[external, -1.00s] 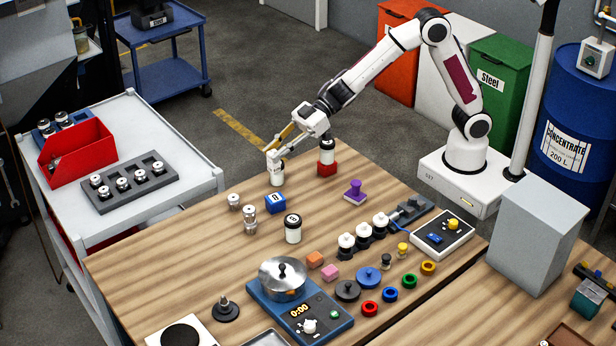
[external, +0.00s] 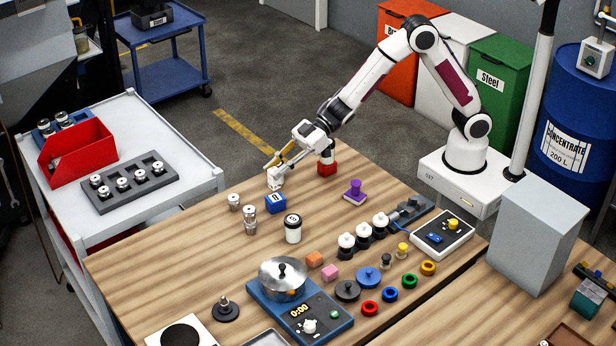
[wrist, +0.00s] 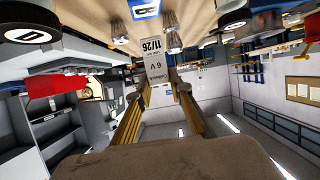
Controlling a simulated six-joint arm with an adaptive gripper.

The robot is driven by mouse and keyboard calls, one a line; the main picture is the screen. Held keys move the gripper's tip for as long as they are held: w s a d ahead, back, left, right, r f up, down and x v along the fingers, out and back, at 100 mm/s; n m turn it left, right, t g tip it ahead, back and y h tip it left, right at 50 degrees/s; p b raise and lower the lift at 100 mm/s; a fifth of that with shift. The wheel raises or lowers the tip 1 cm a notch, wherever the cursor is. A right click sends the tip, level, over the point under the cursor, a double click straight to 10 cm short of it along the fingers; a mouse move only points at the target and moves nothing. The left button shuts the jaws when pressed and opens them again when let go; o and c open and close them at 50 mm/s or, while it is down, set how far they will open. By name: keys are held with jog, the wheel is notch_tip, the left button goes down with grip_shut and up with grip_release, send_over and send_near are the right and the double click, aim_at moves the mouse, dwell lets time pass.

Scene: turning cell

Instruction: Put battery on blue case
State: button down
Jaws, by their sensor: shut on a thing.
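The battery is a pale block-like piece marked "6 V" (wrist: 158,65) between my fingers in the wrist view. The blue case (external: 275,204) is a small blue box with a white label. It sits on the table just in front of the battery, apart from it. A blue and white edge, apparently the case (wrist: 146,8), shows at the top of the wrist view.
Small metal weights (external: 250,220) stand left of the blue case, and a dark-lidded white jar (external: 293,229) in front. A purple stamp (external: 355,192) stands further right.

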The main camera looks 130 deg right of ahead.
jog(key=shift+f, duration=1.8)
jog(key=shift+f, duration=0.15)
jog(key=c, duration=1.8)
grip_release()
jog(key=shift+v, duration=6.1)
jog(key=shift+r, duration=0.25)
